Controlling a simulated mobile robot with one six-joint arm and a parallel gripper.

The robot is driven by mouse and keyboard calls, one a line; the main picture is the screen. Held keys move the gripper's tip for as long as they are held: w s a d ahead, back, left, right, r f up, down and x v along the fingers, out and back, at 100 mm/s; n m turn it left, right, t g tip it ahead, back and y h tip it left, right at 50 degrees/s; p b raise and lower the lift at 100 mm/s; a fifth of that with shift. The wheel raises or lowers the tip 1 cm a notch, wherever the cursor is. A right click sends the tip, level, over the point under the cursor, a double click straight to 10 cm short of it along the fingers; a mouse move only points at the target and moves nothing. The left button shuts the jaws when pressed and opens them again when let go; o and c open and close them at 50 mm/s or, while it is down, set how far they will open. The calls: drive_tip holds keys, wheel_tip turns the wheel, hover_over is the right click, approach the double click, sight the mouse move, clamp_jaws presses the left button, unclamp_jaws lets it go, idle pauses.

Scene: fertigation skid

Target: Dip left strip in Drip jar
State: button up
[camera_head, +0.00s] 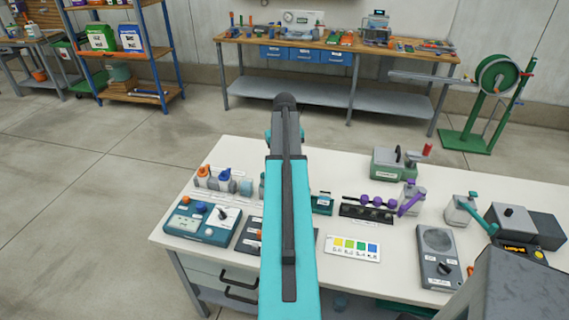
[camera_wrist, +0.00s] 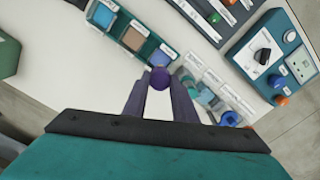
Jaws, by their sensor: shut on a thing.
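In the wrist view my gripper (camera_wrist: 160,80) is shut on a small purple piece (camera_wrist: 159,77), which shows between the fingertips. It may be a strip's handle; any strip below it is hidden. A row of small labelled jars (camera_wrist: 208,94) lies just right of the fingertips. The same row stands at the table's left in the head view (camera_head: 222,181), with orange and blue tops. I cannot read which is the Drip jar. A black rack (camera_head: 367,212) with purple knobs stands right of my arm. My arm hides the gripper in the head view.
A teal tray (camera_wrist: 119,46) with blue and brown squares lies left of the fingertips. A blue control box (camera_head: 203,217) stands in front of the jars. A colour chart (camera_head: 353,247) lies on the white table, with bare surface around it.

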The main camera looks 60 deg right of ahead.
drive_tip(key=shift+f, duration=0.1)
idle(0.3)
drive_tip(key=shift+f+b, duration=1.85)
drive_tip(key=shift+f, duration=2.15)
drive_tip(key=shift+r, duration=0.1)
drive_tip(key=shift+r+p, duration=2.5)
drive_tip(key=shift+r, duration=1.65)
drive_tip(key=shift+w, duration=0.1)
